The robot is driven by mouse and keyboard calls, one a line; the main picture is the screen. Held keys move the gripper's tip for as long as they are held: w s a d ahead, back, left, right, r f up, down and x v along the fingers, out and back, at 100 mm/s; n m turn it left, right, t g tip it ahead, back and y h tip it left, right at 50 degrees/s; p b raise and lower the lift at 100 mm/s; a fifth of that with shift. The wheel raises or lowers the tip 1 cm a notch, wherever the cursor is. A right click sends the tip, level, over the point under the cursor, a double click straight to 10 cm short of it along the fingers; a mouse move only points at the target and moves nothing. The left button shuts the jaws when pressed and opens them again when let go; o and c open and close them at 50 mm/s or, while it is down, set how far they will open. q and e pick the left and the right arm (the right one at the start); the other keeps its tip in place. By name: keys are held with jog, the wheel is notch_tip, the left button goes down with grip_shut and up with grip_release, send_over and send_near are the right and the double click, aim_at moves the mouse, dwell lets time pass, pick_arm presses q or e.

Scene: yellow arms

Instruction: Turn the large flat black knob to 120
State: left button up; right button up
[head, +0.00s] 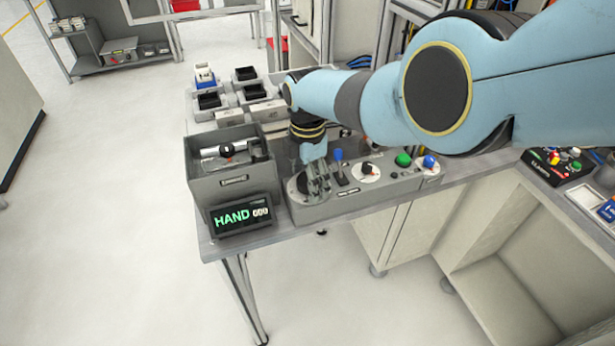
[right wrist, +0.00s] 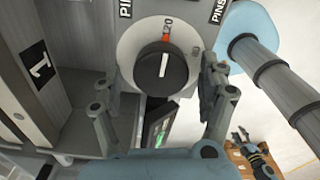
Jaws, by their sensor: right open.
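The large flat black knob (right wrist: 163,70) is in the middle of the right wrist view, on a round pale dial (right wrist: 130,45). Its white pointer line stands nearly upright, pointing toward a red mark and the printed 120 at the dial's top. My right gripper (right wrist: 160,84) is open, with one finger on each side of the knob; I cannot tell whether either finger touches it.
A display reading HAND (head: 240,215) stands left of the panel, before a grey box (head: 228,182). Right of the gripper are a blue knob (head: 338,155), a small black knob on a white dial (head: 367,169) and a green button (head: 403,159). Black bins (head: 210,101) stand behind.

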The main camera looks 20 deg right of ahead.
jog(key=shift+r, duration=0.15)
notch_tip(320, 180, up, 12)
dwell(0.6)
